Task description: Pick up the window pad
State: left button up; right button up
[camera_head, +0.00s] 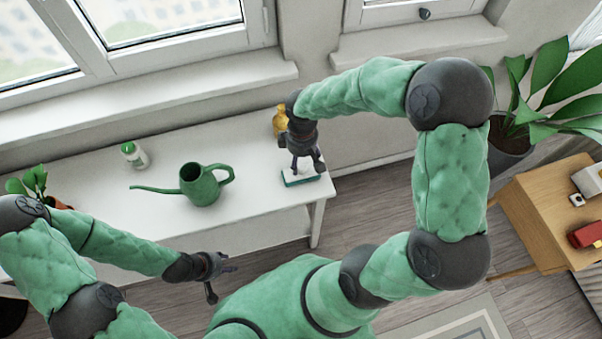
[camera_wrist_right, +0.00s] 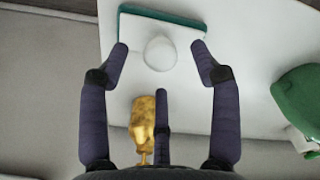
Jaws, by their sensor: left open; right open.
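The window pad (camera_head: 301,179) lies near the right end of the white table, a flat piece with a white top and a teal edge. In the right wrist view the pad (camera_wrist_right: 188,23) shows a round white knob (camera_wrist_right: 160,53) on top. My right gripper (camera_head: 307,167) is open above the pad, fingers pointing down. In the right wrist view its fingertips (camera_wrist_right: 160,58) stand on either side of the knob, and a third finger points towards it. I cannot tell whether they touch. My left gripper (camera_head: 221,276) is open and empty in front of the table, away from the pad.
A green watering can (camera_head: 201,186) stands mid-table, with a white and green bottle (camera_head: 133,155) behind it to the left. A yellow bottle (camera_head: 280,121) stands close behind my right gripper. A potted plant (camera_head: 510,140) and a wooden table (camera_head: 545,215) are at the right.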

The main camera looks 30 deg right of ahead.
aim_at(301, 164)
jog(key=f+b, duration=0.1)
jog(key=f, duration=0.3)
jog(key=shift+w+f+b, duration=0.1)
jog(key=shift+w+b, duration=0.1)
jog(key=shift+b, duration=0.1)
jog(key=c, duration=1.3)
jog(key=shift+o, duration=0.2)
